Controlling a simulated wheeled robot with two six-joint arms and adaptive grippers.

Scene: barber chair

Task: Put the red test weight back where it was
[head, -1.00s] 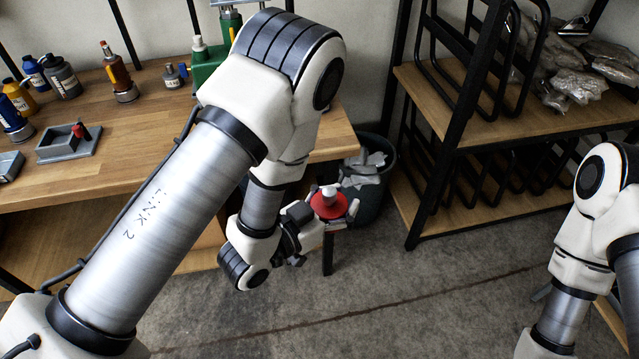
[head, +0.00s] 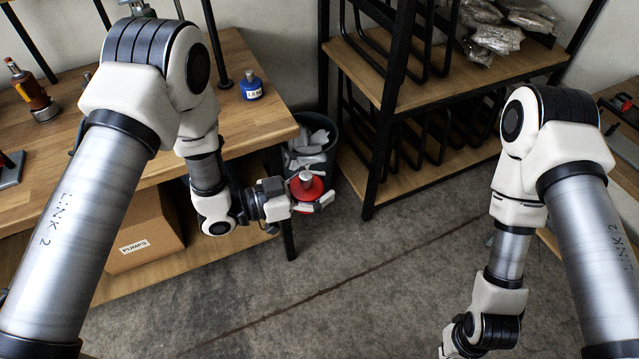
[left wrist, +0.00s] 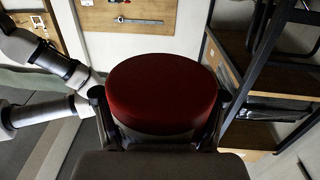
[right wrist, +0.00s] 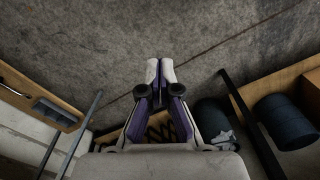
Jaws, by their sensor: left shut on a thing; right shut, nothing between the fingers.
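The red test weight (head: 306,190) is a round red disc with a grey metal knob on top. My left gripper (head: 314,201) is shut on it and holds it upright in the air, just off the bench's right end. In the left wrist view the red disc (left wrist: 162,80) fills the space between the two fingers (left wrist: 160,98). My right gripper (right wrist: 160,72) is shut and empty, pointing over the grey floor in the right wrist view; its fingers are not clear in the head view.
The wooden bench (head: 262,130) holds a small blue weight (head: 251,87) and a red-brown bottle (head: 34,92). A cardboard box marked PUMPS (head: 148,228) sits below. A dark bin of scraps (head: 326,168) and a black-framed shelf rack (head: 372,150) stand right. Floor between my arms is clear.

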